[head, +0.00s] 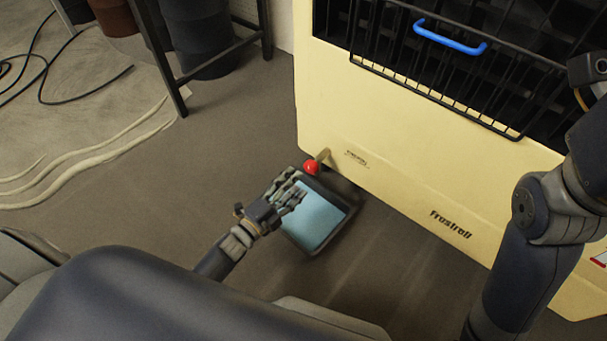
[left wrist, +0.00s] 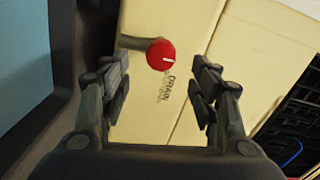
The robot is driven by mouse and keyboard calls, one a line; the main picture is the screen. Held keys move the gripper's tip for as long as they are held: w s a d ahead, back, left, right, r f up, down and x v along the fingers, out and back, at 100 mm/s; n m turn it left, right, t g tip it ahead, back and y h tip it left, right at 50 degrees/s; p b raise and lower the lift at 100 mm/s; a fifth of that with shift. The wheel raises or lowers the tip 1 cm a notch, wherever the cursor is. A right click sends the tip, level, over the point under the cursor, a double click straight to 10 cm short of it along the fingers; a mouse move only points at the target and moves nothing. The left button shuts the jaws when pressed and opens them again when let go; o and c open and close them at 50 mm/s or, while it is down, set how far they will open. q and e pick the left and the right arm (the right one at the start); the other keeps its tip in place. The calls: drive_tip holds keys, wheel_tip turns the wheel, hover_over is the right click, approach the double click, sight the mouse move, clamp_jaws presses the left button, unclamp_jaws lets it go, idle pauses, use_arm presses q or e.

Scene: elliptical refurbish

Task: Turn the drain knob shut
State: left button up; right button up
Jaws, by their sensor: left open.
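The drain knob (head: 311,167) is a round red knob low on the front of a cream cabinet (head: 330,100). In the left wrist view the red knob (left wrist: 161,54) shows a white line on its face, and the word DRAIN is printed on the panel just below it. My left gripper (head: 291,186) is open and empty, its fingers pointing toward the knob. In the left wrist view the knob appears ahead of the gap between the two fingers (left wrist: 160,88), apart from both. My right arm (head: 540,225) shows at the right; its gripper is not clearly visible.
A dark tray holding blue liquid (head: 316,214) sits on the floor below the knob, close beneath my left gripper. A black wire rack (head: 450,75) and a blue handle (head: 450,37) are higher on the cabinet. A dark stand (head: 215,60) stands at the upper left.

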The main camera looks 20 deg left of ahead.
use_arm(q)
drive_tip(key=v, duration=0.6)
idle(0.3)
drive_tip(key=shift+r, duration=0.15)
